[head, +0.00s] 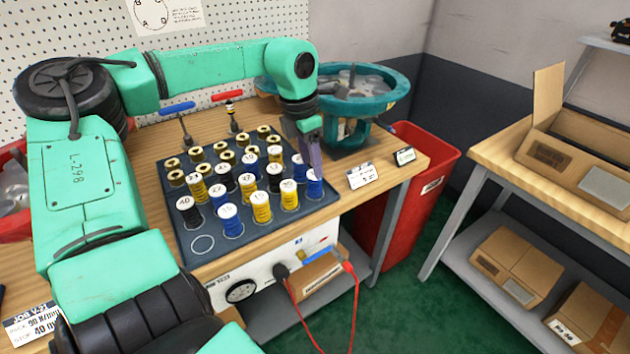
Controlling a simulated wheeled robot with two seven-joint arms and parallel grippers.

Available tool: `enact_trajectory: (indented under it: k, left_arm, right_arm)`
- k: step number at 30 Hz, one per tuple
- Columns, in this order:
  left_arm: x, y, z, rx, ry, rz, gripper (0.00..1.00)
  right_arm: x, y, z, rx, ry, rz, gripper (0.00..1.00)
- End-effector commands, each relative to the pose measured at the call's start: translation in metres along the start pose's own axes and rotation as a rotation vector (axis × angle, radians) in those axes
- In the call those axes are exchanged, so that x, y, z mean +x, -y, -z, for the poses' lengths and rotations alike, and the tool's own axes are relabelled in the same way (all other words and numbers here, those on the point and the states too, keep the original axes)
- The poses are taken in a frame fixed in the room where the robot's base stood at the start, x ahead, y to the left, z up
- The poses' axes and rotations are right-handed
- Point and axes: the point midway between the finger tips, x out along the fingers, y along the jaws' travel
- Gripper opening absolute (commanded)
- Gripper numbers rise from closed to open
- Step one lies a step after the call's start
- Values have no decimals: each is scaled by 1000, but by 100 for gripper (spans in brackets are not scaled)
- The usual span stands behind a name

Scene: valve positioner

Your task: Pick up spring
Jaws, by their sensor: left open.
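Several springs stand upright in rows on a dark tray (255,228). They are blue, yellow or black with white numbered tops. A yellow spring (261,207) and a blue spring (230,222) stand in the front rows. A black spring (189,213) stands at the left. A blue spring (315,187) stands near the tray's right edge. My left gripper (315,165) points down just above this blue spring and is open. It partly hides that area, and I cannot tell whether its fingers reach around the spring. My right gripper is not in view.
Brass-coloured rings sit on the back of the tray. A teal round fixture (352,90) stands at the back right. A test box (265,280) with red leads is below the front edge. A red bin (412,190) stands right of the bench.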

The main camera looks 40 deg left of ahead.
Motion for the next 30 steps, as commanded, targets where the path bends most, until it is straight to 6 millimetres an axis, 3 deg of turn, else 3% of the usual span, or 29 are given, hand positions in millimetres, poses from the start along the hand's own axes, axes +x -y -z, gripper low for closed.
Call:
enact_trajectory:
  k: [12,18,19,23,24,30]
  left_arm:
    - [65,4,2,-1,-1,2,59]
    - [68,3,2,-1,3,0,59]
    - [68,3,2,-1,3,0,55]
    - [68,3,2,-1,2,0,5]
    - [68,3,2,-1,2,0,0]
    - [67,3,2,-1,3,0,0]
  right_arm:
    - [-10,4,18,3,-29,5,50]
    - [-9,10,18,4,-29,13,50]
    - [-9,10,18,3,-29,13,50]
    - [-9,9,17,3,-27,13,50]
    - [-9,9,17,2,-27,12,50]
    - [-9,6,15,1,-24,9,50]
